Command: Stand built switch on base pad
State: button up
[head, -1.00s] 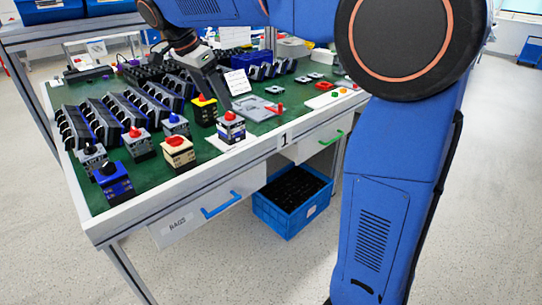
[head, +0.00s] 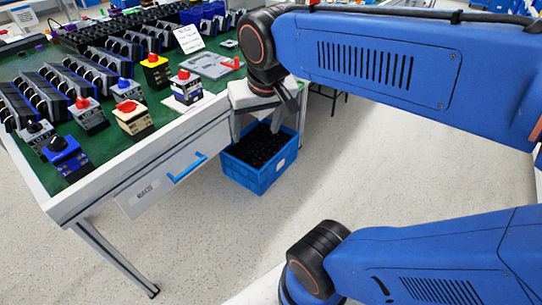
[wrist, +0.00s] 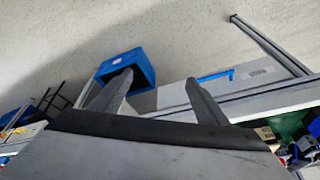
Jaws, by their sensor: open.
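A switch (head: 186,86) with a red knob and a white, blue and black body stands upright on a white pad (head: 201,106) near the front edge of the green table. It appears to be the built switch on its base pad, though the pad is mostly covered. My gripper (head: 257,138) is open and empty, beyond the table's front edge and right of the switch, clear of it. In the wrist view, my gripper's fingers (wrist: 160,82) are spread apart with nothing between them.
Other switches stand to the left: beige (head: 133,119), yellow (head: 155,71), grey (head: 88,115) and blue (head: 64,155). A grey fixture (head: 208,65) with a red handle lies behind. A blue crate (head: 262,158) sits on the floor, below my gripper in the picture.

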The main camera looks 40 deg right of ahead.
jog(key=s+f+n+t, duration=0.1)
jog(key=s+f+n, duration=0.1)
jog(key=s+f, duration=0.3)
jog(key=shift+s+d+f+n+y, duration=0.2)
jog(key=shift+s+f+n+y, duration=0.05)
jog(key=shift+f+n+y, duration=0.05)
dwell(1.0)
